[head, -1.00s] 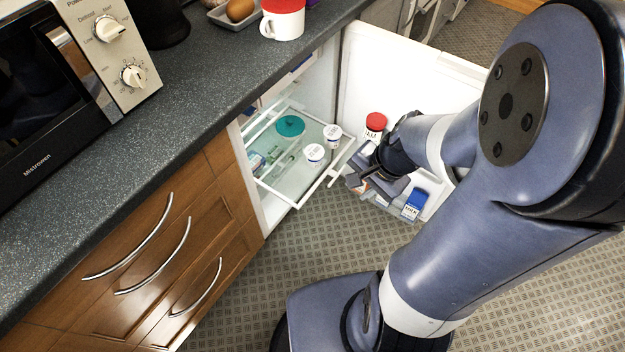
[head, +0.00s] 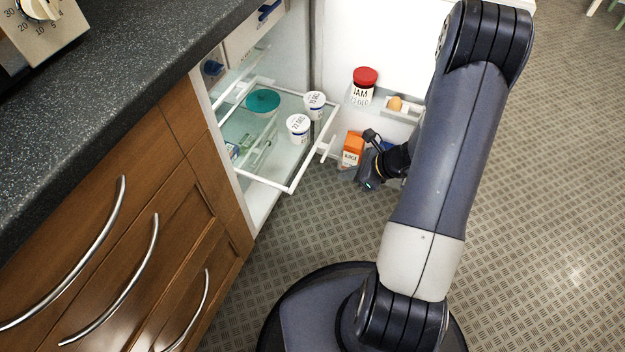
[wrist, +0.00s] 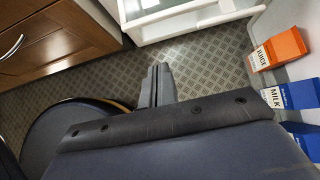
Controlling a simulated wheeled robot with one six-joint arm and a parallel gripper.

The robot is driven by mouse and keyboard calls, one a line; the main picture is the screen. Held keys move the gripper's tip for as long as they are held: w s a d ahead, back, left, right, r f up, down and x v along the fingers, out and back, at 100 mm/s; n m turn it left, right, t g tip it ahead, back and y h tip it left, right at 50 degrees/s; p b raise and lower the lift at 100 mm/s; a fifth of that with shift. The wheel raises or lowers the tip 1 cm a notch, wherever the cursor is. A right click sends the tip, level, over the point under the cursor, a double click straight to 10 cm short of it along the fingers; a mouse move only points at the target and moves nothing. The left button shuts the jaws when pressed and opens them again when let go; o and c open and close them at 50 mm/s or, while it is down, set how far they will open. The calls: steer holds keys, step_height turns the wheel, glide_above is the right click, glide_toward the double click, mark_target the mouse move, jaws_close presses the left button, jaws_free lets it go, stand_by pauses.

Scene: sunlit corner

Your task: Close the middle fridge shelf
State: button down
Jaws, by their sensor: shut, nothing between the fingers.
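The fridge's middle shelf (head: 291,187) is a glass shelf with a white rim. It is pulled out past the fridge's front. A teal-lidded container (head: 262,102) and two white tubs (head: 298,127) stand on it. My gripper (head: 370,172) is right of the shelf's front corner, near the open door and apart from the shelf. In the wrist view my gripper (wrist: 157,72) is shut and empty, with floor beyond the fingertips. A white fridge edge (wrist: 190,22) shows at the top of that view.
The open door's racks hold a red-lidded jam jar (head: 364,88), an egg (head: 395,103) and an orange juice carton (head: 352,150). A milk carton (wrist: 277,97) shows in the wrist view. Wooden drawers (head: 120,230) and the counter (head: 110,85) stand left. Floor (head: 530,200) is open to the right.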

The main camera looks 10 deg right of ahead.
steer(key=w+a+r+b+x, duration=0.1)
steer(key=b+x, duration=0.3)
steer(key=x, duration=0.8)
steer(key=shift+w+a+r, duration=0.25)
steer(key=shift+w+a, duration=0.05)
steer(key=shift+a, duration=0.25)
steer(key=shift+b, duration=0.3)
